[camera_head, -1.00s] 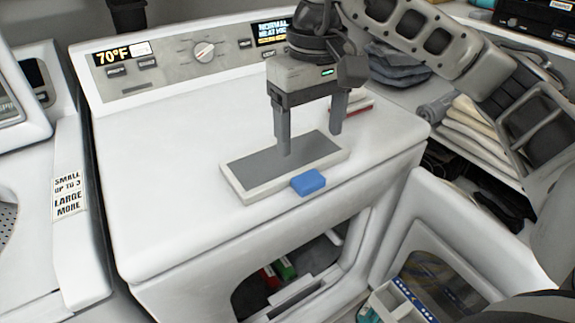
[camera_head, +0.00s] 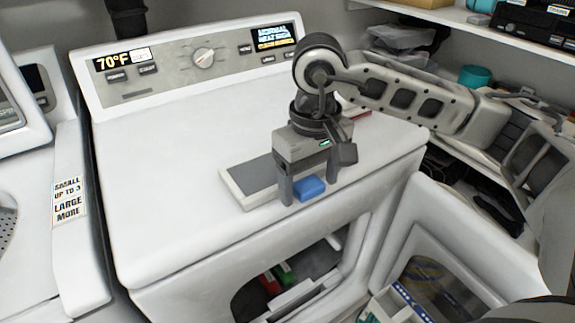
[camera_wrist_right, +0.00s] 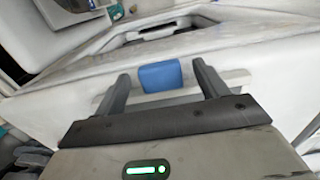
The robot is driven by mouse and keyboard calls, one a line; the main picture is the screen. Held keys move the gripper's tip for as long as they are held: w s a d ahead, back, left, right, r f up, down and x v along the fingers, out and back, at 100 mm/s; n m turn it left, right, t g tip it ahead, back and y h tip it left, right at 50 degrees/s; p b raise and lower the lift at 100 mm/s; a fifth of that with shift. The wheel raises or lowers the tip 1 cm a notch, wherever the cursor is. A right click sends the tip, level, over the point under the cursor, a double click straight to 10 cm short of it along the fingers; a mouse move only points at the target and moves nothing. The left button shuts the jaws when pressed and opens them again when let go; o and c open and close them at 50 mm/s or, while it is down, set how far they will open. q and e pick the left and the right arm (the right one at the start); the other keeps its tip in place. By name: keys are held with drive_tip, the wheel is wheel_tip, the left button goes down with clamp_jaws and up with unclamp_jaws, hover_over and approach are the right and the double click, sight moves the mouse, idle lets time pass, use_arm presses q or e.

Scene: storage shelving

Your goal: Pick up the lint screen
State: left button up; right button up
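The lint screen (camera_head: 243,184) is a flat white frame with a grey mesh and a blue tab handle (camera_head: 309,188) on its front edge. It lies on top of the white dryer near the front edge. My right gripper (camera_head: 308,201) is open and low over the front of the screen, with one finger on each side of the blue tab. In the right wrist view the blue tab (camera_wrist_right: 160,76) sits between the two spread fingers (camera_wrist_right: 161,84), apparently with gaps at both sides. My gripper and arm hide part of the screen. My left gripper is not in view.
The dryer top (camera_head: 170,170) has free room left of the screen. Below, the dryer's front opening (camera_head: 290,280) and its open door (camera_head: 450,250) show. A red item (camera_head: 358,111) lies behind my arm. Shelves with folded cloth and boxes stand at the right.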

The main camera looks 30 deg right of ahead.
drive_tip(key=c, duration=1.1)
